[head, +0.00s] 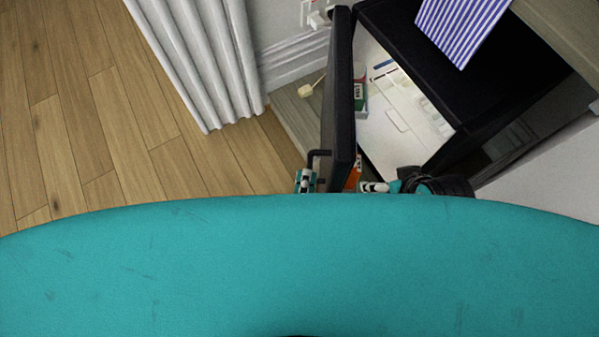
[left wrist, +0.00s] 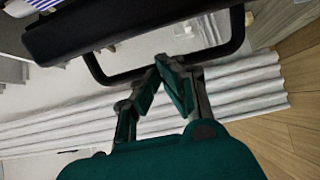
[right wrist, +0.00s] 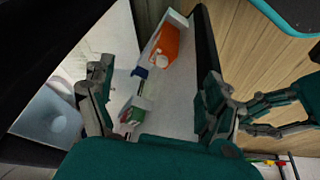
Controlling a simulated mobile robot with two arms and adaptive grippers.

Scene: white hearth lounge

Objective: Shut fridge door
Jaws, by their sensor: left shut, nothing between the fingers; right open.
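The black fridge (head: 475,85) stands at the upper right of the head view, its pale interior showing. Its black door (head: 341,90) is open, edge towards me. The door's black handle (head: 318,154) is on the left side; it shows as a loop in the left wrist view (left wrist: 93,68). My left gripper (head: 305,178) is shut and empty at the handle, its tips (left wrist: 165,62) close to the bar; I cannot tell if they touch. My right gripper (head: 372,187) is open on the door's inner side; its fingers (right wrist: 153,92) are spread before the door shelves.
An orange carton (right wrist: 172,42) and other packages (right wrist: 132,112) sit in the door shelves. A striped cloth (head: 462,28) lies on the fridge top. A white curtain (head: 195,55) hangs at the left. Wooden floor (head: 80,120) beside it is clear.

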